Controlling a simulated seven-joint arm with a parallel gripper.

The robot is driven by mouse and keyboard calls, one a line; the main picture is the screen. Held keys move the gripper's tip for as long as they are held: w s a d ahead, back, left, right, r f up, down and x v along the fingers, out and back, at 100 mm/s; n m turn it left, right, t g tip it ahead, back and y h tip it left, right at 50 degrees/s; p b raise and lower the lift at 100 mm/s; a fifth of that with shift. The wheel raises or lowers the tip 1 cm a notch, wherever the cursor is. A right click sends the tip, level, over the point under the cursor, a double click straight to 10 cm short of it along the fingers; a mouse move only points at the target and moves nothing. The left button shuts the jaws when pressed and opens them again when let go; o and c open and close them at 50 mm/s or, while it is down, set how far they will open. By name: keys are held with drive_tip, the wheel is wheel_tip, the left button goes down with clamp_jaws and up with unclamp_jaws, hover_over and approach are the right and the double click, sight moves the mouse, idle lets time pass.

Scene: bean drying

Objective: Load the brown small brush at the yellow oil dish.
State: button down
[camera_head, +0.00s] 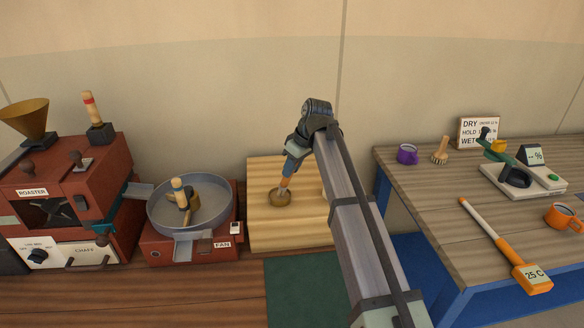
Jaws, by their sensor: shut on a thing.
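My gripper (289,170) points down over the pale wooden board in the middle and is shut on a slim orange-brown handle, which I take to be the brown small brush (285,183). The brush is slightly tilted. Its lower end meets a small round brownish-yellow dish (273,200), seemingly the yellow oil dish, on the board. The bristles cannot be made out, and I cannot tell whether they touch the inside of the dish.
The pale board (262,235) is otherwise mostly clear. A red fan unit with a round grey pan (216,210) stands left, beside the red roaster (108,160). The right table (430,190) holds a purple cup (407,154), tan bristled brush (440,151), meter (528,180) and orange thermometer (508,252).

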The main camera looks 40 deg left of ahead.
drive_tip(key=shift+r, duration=3.5)
drive_tip(key=shift+w+d, duration=0.1)
